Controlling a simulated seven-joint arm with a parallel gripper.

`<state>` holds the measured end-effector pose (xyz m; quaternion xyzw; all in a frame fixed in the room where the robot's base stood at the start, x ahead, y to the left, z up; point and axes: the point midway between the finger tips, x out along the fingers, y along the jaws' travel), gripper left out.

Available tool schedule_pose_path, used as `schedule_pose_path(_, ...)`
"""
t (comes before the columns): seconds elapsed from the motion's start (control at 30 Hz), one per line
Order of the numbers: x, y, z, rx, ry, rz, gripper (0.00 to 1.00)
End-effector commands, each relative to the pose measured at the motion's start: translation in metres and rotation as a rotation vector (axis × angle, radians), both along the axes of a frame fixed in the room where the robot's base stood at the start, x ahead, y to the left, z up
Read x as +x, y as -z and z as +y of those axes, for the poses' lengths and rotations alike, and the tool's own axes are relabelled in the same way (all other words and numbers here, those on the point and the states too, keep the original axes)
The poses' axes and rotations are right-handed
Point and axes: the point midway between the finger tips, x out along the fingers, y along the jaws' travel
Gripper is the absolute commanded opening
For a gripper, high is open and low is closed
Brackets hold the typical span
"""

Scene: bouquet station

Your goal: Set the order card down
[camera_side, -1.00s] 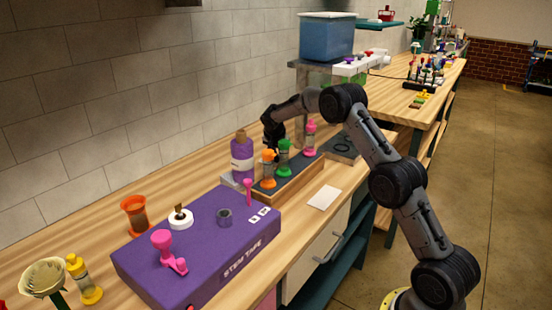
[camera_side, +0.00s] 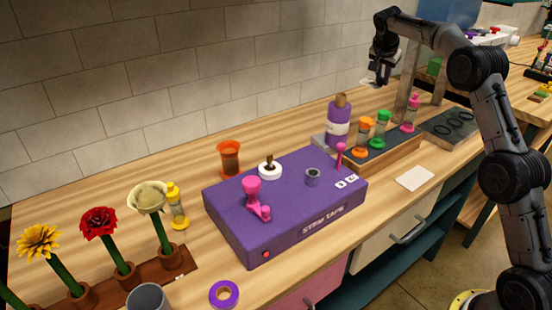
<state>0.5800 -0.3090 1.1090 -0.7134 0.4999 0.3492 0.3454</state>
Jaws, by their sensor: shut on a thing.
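My gripper (camera_side: 379,76) is raised above the back of the bench, beyond the purple bottle and the vial tray. It is shut on a small, pale, thin thing that looks like the order card (camera_side: 370,82), clear of the bench top. The card's face and any writing cannot be made out. A flat blank white rectangle (camera_side: 415,178) lies on the bench near the front edge, right of the purple box; I cannot tell if it is a card or a marker.
A wooden tray (camera_side: 387,155) holds orange, green and pink vials beside a purple bottle (camera_side: 338,124). A dark slotted holder (camera_side: 448,126) lies right of it. The purple stem tape box (camera_side: 285,205) fills the middle. Flowers stand in a wooden rack (camera_side: 185,262) at left.

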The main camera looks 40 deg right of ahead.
Motion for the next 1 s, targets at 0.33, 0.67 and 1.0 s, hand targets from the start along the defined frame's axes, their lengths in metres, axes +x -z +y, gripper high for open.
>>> schedule_pose_path(0.33,0.001,-0.050,0.000,0.000,0.000,0.002,0.00)
schedule_pose_path(0.67,0.001,-0.067,0.000,0.000,-0.001,0.003,0.00)
schedule_pose_path(1.0,0.010,-0.078,0.048,-0.009,-0.115,0.022,0.00)
